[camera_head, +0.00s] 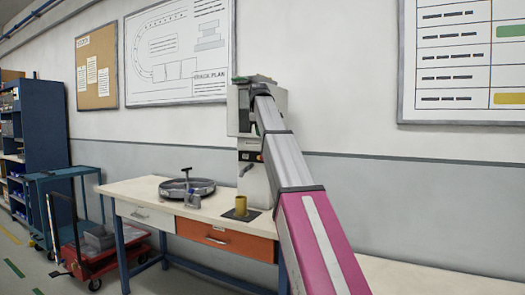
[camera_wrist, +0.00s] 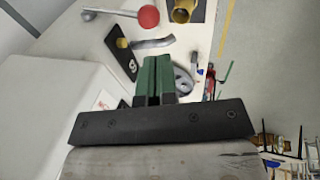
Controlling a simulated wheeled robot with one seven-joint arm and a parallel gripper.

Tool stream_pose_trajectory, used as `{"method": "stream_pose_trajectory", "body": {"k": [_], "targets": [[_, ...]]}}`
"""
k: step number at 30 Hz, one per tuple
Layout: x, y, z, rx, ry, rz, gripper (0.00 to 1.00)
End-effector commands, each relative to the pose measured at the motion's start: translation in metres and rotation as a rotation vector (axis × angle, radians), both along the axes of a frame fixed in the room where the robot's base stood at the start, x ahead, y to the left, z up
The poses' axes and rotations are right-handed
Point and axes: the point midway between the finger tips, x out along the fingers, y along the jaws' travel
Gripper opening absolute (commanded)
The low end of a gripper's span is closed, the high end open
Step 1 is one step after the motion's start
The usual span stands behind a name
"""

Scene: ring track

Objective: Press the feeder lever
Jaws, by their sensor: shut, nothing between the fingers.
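The feeder is a pale box-shaped machine (camera_head: 252,182) standing on the workbench, partly hidden behind my arm. Its lever shows in the wrist view as a metal rod ending in a red ball (camera_wrist: 148,16), near the top of the picture. In the head view a small dark lever shape (camera_head: 246,170) shows on the machine's front, too small to make out well. My gripper (camera_wrist: 154,62) has green fingers, shut and empty; they point toward the red ball, with a visible gap between. In the head view my gripper is at the machine's top, mostly hidden.
A yellow cup (camera_head: 240,205) stands on a dark pad below the machine; it also shows in the wrist view (camera_wrist: 183,10). A round tray (camera_head: 200,188) sits on the workbench (camera_head: 135,190) to the left. A red cart (camera_head: 95,262) stands on the floor at left.

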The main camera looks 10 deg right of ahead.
Motion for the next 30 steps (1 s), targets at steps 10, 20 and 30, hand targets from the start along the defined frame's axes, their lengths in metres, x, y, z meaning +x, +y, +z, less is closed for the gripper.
{"method": "stream_pose_trajectory", "body": {"k": [10, 20, 30], "targets": [[0.017, -0.020, 0.055, 0.086, 0.119, 0.016, 0.00], [0.015, -0.021, 0.054, 0.087, 0.121, 0.017, 0.00], [0.022, -0.021, 0.016, 0.086, 0.123, 0.016, 0.00]]}}
